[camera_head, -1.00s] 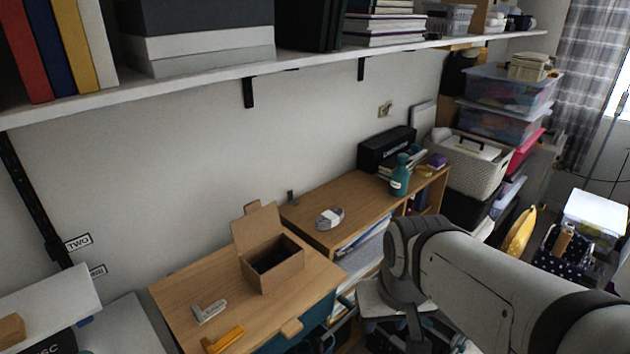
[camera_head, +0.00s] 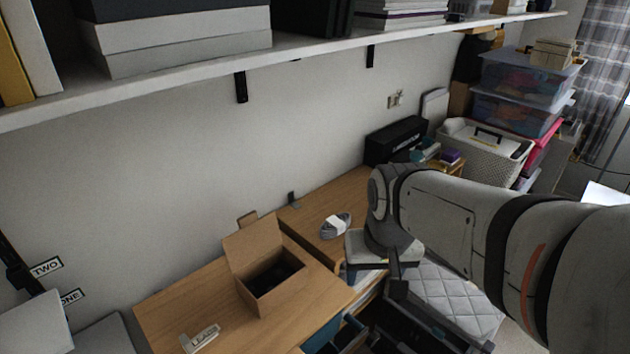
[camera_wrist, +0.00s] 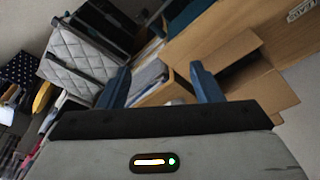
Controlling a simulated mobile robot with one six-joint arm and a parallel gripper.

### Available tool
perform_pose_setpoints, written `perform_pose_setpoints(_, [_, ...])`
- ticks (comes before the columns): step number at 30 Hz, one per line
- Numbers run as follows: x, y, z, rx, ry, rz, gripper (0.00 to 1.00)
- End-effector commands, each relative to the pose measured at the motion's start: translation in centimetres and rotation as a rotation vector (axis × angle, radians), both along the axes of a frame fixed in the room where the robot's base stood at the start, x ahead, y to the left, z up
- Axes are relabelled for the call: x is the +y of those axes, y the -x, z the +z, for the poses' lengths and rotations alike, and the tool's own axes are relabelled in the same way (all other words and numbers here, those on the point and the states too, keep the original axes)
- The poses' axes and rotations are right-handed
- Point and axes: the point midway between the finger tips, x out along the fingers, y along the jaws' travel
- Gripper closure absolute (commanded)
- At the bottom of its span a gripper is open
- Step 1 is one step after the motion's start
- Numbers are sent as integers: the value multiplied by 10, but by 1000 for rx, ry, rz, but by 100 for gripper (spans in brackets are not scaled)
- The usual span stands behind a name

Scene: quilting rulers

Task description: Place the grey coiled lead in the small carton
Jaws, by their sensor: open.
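The grey coiled lead (camera_head: 336,224), with a pale band around it, lies on the wooden top at the middle, right of the small carton. The small carton (camera_head: 280,295) is brown cardboard with its flaps up; its inside is dark. It also shows at the right of the wrist view (camera_wrist: 262,88). My gripper (camera_wrist: 160,76) is open, with nothing between its two blue fingers. In the head view it is right of the lead and nearer the camera, apart from it, partly hidden by my wrist. I cannot make out the lead in the wrist view.
A small block labelled LEADS (camera_head: 199,338) stands left of the carton. A long white shelf (camera_head: 310,64) runs above the desk. A black box (camera_head: 396,142) stands at the back. Bare wood (camera_head: 180,300) lies left of the carton. A quilted pad (camera_head: 455,300) is below my arm.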

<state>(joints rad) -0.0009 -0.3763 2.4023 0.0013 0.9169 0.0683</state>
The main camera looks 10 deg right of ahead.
Motion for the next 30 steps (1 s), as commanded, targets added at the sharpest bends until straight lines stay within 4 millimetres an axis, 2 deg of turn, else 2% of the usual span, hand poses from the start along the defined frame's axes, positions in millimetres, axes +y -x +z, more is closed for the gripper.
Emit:
perform_pose_setpoints(1, [0, -20, 4, 15, -8, -38, 37])
perform_pose_setpoints(4, [-1, -63, 10, 37, -25, -140, 28])
perform_pose_setpoints(9, [-1, -140, 8, 78, -51, -321, 28])
perform_pose_setpoints(14, [-1, -210, -10, 115, -69, -491, 28])
perform_pose_setpoints(18, [-1, -266, -37, 144, -80, -637, 28])
perform_pose_setpoints(21, [0, -299, -58, 161, -85, -729, 28])
perform_pose_setpoints(24, [0, -322, -77, 174, -86, -801, 28])
perform_pose_setpoints(30, [0, -345, -100, 186, -89, -879, 28])
